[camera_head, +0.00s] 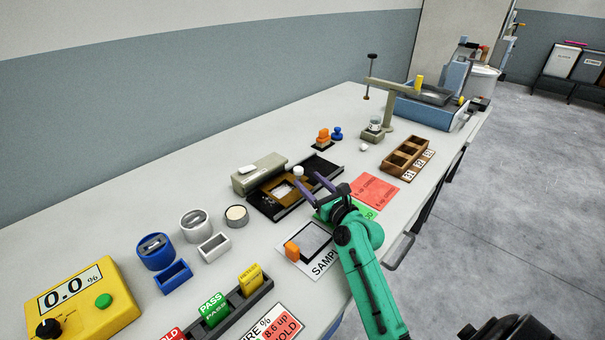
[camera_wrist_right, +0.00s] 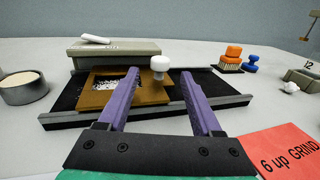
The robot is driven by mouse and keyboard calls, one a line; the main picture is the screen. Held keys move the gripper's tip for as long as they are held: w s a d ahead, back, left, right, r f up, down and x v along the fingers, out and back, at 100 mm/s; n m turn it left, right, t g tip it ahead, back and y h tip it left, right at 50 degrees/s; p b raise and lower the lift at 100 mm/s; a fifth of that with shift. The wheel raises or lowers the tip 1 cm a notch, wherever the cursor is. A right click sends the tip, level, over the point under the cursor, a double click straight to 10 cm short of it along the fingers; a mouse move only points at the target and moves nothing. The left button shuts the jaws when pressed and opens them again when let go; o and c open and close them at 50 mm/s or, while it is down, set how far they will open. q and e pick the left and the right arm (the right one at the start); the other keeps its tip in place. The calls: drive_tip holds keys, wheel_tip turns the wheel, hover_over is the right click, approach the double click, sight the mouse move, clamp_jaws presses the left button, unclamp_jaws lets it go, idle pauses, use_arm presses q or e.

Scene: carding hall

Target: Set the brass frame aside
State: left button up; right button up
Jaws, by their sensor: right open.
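The brass frame (camera_head: 267,194) lies flat on a black slotted bed on the bench, with pale speckled material showing in its window. It also shows in the right wrist view (camera_wrist_right: 92,101), partly hidden behind a finger. A white knob (camera_wrist_right: 160,64) stands up at its right end. My right gripper (camera_head: 308,177) is open, its purple fingers reaching over the bed. In the right wrist view the knob appears between the fingertips (camera_wrist_right: 159,75), with nothing gripped; whether the fingers touch it I cannot tell. My left gripper is not in view.
A grey-green block (camera_head: 260,173) stands behind the bed. A sample mat (camera_head: 295,262) with an orange block (camera_head: 292,250) lies in front, beside a red card (camera_head: 375,191). A wooden compartment box (camera_head: 405,158) is at right. A round tin (camera_head: 236,216) stands left.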

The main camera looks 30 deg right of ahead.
sight(301, 174)
drive_tip(key=w, duration=0.4)
drive_tip(key=shift+a, duration=0.15)
drive_tip(key=shift+c, duration=0.3)
clamp_jaws()
idle(0.9)
